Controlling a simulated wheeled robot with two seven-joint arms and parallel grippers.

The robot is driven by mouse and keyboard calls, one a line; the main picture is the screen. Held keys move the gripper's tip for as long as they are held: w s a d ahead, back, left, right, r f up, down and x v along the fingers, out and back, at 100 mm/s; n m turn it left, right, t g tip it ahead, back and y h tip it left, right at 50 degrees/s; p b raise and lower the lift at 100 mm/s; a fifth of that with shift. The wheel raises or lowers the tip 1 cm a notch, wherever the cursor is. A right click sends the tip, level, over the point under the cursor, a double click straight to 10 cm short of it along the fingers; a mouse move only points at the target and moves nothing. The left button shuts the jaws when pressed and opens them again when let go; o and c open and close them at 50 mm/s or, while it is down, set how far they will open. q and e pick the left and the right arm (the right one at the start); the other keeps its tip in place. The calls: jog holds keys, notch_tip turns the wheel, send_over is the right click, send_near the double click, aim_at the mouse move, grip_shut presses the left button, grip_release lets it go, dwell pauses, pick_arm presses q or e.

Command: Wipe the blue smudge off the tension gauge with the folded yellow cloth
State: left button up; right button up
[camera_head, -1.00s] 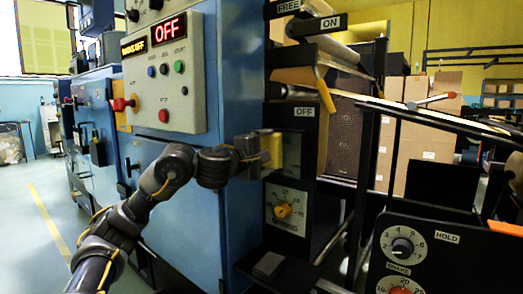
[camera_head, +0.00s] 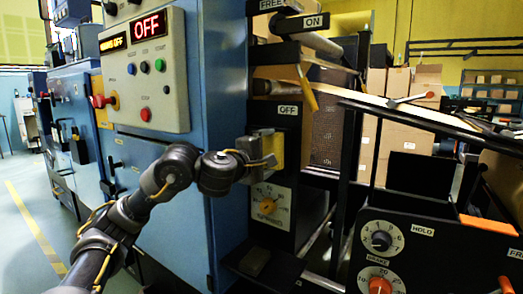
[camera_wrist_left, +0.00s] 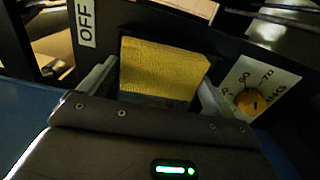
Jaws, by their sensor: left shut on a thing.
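The folded yellow cloth (camera_head: 278,151) is held between the fingers of my left gripper (camera_head: 266,148), against or just in front of the black machine panel below the OFF label. In the left wrist view the cloth (camera_wrist_left: 165,70) sits upright between the two fingers of the gripper (camera_wrist_left: 157,92). The cloth and gripper cover the place where a pale gauge face showed earlier. The gauge and any blue smudge are hidden, and I cannot tell whether the cloth touches it. My right gripper is not in view.
The blue cabinet (camera_head: 225,100) stands close on the left. A black panel with dials (camera_head: 420,250) stands at the right.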

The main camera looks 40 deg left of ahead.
pick_arm(q)
jog(key=shift+d, duration=0.1)
jog(key=shift+f, duration=0.1)
jog(key=shift+a+b, duration=0.3)
jog(key=shift+b, duration=0.2)
jog(key=shift+a+b, duration=1)
jog(key=shift+a, duration=0.65)
jog(key=a+b, duration=0.1)
jog(key=a, duration=0.2)
jog(key=shift+s+a+b, duration=0.15)
jog(key=shift+a+b, duration=0.2)
jog(key=shift+b, duration=0.05)
